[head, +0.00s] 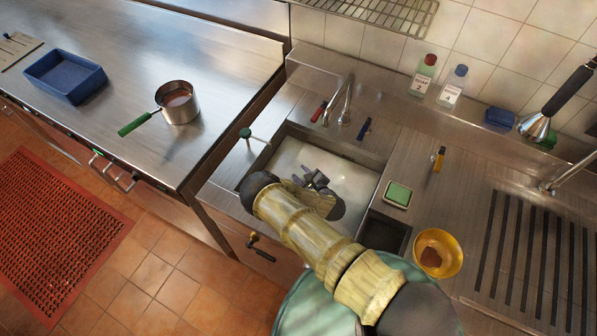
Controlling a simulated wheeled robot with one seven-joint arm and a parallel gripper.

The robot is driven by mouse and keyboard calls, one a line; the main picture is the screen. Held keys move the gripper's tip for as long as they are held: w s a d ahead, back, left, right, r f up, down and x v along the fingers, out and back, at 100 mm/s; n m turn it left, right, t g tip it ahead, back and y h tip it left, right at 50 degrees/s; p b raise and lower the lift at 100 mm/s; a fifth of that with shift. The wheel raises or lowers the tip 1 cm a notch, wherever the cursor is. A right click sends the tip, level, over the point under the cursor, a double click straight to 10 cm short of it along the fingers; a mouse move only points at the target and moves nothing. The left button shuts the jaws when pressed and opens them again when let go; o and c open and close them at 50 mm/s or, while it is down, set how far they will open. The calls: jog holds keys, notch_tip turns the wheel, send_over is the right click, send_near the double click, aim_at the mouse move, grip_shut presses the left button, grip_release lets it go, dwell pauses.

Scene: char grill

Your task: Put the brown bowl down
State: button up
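A round yellow-orange bowl (456,251) with a brown patch inside stands upright on the steel counter, right of the small dark basin. It is the only bowl I can make out, and its colour is more golden than brown. My gripper (318,177) is over the white-bottomed sink (349,178), up and left of that bowl and well apart from it. Its dark fingers are small and partly hidden by my arm. I cannot tell whether they are open or shut, or whether they hold anything.
A green sponge (398,194) lies right of the sink. Two soap bottles (424,75) stand behind. A ribbed drainboard (540,255) is at right. On the left counter are a saucepan (184,108) and a blue tray (67,77), with bare steel around them.

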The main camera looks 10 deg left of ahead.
jog(key=b+v, duration=0.1)
jog(key=v, duration=0.3)
jog(key=shift+s, duration=0.1)
dwell(0.7)
jog(key=w+d+r+m+g+h, duration=0.15)
jog(key=d+r+m+h, duration=0.5)
jog(key=m, duration=0.85)
jog(key=w+d+r+m+g+h, duration=0.1)
jog(key=w+d+r+m+h, duration=0.15)
jog(key=d+r+m, duration=0.7)
jog(key=s+d+r+m+g, duration=0.2)
jog(key=s+r+m, duration=0.8)
jog(key=m, duration=0.2)
jog(key=s+d+r+m+g, duration=0.3)
jog(key=s+r+m, duration=0.6)
jog(key=s+m, duration=0.2)
jog(key=shift+r+m+g+y, duration=0.3)
jog(key=shift+r+m+g, duration=0.1)
jog(key=shift+m, duration=0.55)
